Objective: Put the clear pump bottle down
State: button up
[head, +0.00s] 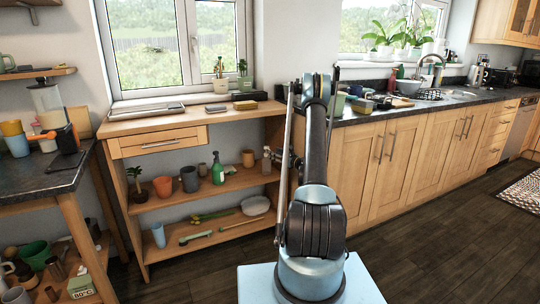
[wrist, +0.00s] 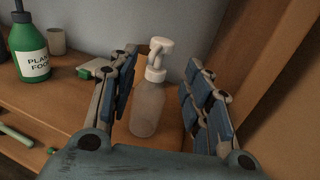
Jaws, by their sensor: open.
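The clear pump bottle (wrist: 147,108), with a white pump head, stands upright in the wrist view, apparently on the wooden shelf (wrist: 75,95). In the head view the bottle (head: 266,161) is at the right part of the middle shelf, just left of my arm. My gripper (wrist: 161,60) is open, with one finger on each side of the bottle. A gap shows between the bottle and the right finger; the left finger is closer to it, and I cannot tell whether they touch. My gripper is mostly hidden behind my arm in the head view.
A green plant-food bottle (wrist: 28,45) and a small beige cup (wrist: 57,41) stand left of my gripper. A wooden side panel (wrist: 275,75) rises close on the right. The lower shelf (head: 215,232) holds vegetables and a pale oval item. Counters flank the shelf unit.

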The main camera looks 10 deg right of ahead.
jog(key=s+a+r+n+g, duration=0.4)
jog(key=s+a+r+n, duration=0.3)
jog(key=s+r, duration=0.4)
jog(key=s+a+r+n+g+h, duration=0.1)
jog(key=s+a+r+n+g, duration=0.2)
jog(key=s, duration=0.5)
jog(key=s+a+r+n+g+h, duration=0.1)
jog(key=s+r+n, duration=0.3)
jog(key=s+n, duration=0.25)
jog(key=s+n+g+h, duration=0.3)
jog(key=s+n, duration=0.3)
jog(key=s, duration=1.4)
jog(key=s+d+f+n+g+h, duration=0.1)
jog(key=s+d+f+n+h, duration=0.1)
jog(key=s, duration=0.7)
jog(key=s+d+f+n+h, duration=0.2)
jog(key=s+d+f+n, duration=0.3)
jog(key=s, duration=0.5)
jog(key=shift+s+f+g+h, duration=0.15)
jog(key=shift+f+g+h, duration=0.15)
jog(key=shift+g, duration=0.1)
jog(key=shift+a, duration=0.1)
